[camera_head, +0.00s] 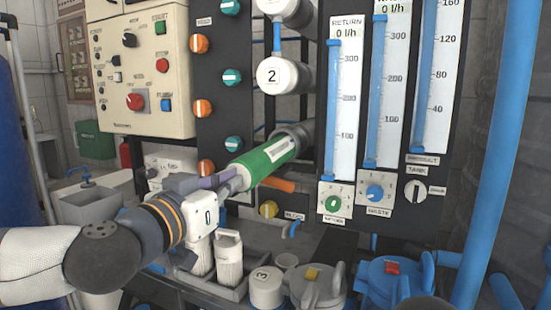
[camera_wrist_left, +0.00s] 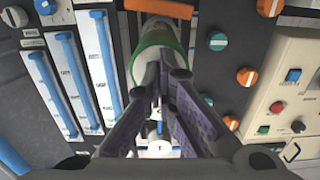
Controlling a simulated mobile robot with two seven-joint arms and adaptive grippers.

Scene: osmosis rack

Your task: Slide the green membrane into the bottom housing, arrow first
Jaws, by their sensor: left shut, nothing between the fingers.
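The green membrane (camera_head: 266,161) has a white label strip along its side. Its far end sits in the mouth of the grey bottom housing (camera_head: 302,131), and much of the green length is still outside. It tilts up to the right in the head view. My left gripper (camera_head: 230,184) is shut at the membrane's near, pale end, with nothing between its fingers. In the left wrist view, the fingertips (camera_wrist_left: 163,70) lie in front of the green rim (camera_wrist_left: 153,35); I cannot tell whether they touch. The arrow cannot be made out. My right gripper is not in view.
A capped housing marked 2 (camera_head: 278,76) lies above. An orange handle (camera_head: 277,184) sits just under the membrane. Flow meters (camera_head: 345,110) stand to the right. Below are a loose cap marked 3 (camera_head: 266,286), white cartridges (camera_head: 229,258) and blue-lidded fittings (camera_head: 393,279).

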